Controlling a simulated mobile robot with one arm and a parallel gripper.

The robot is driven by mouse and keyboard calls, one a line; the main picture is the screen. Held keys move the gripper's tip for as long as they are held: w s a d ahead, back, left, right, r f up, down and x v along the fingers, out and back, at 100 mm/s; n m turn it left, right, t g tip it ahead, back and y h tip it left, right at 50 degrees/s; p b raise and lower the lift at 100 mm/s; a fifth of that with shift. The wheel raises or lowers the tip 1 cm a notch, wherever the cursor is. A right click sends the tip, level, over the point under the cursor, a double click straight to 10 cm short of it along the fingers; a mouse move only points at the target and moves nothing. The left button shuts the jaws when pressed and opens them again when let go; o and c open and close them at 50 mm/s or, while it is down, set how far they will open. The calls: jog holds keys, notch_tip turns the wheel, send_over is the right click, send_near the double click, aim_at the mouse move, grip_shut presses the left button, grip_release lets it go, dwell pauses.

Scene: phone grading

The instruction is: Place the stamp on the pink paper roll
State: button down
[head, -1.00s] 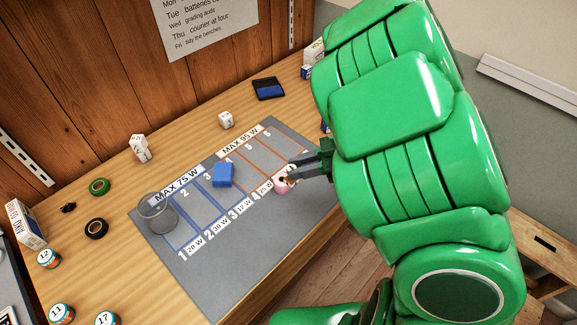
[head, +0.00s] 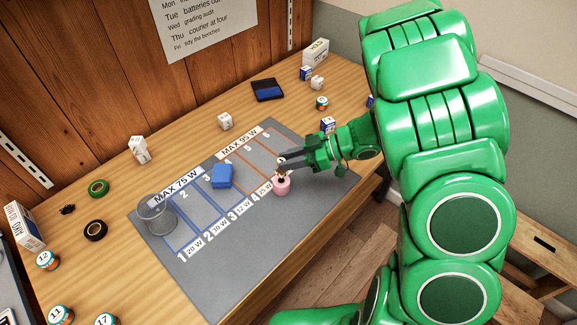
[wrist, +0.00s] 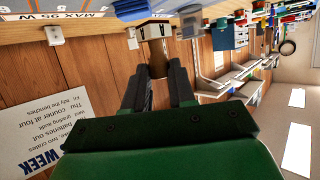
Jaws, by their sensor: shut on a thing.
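The pink paper roll (head: 282,187) stands on the grey mat, near the 25 W label. The stamp (head: 281,175), small and brown with a pale end, is directly above the roll; I cannot tell whether they touch. My gripper (head: 282,164) comes in from the right with its dark fingers shut on the stamp's upper part. In the wrist view my gripper (wrist: 158,78) has the brown stamp (wrist: 157,58) between its fingertips, its pale end away from the palm. The pink roll is not clearly visible there.
On the grey mat (head: 215,290), a blue block (head: 222,175) and a clear cup (head: 157,214) stand left of the roll. White cubes (head: 225,121), a dark blue pad (head: 267,90) and small boxes lie behind. Tape rolls (head: 96,230) and numbered tins (head: 47,259) are at the left.

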jog(key=shift+w+a+f, duration=0.1)
jog(key=shift+w+f, duration=0.45)
jog(key=shift+f, duration=1.6)
jog(key=shift+f, duration=0.1)
jog(key=c, duration=0.9)
grip_release()
jog(key=shift+c, duration=0.2)
jog(key=v, duration=1.2)
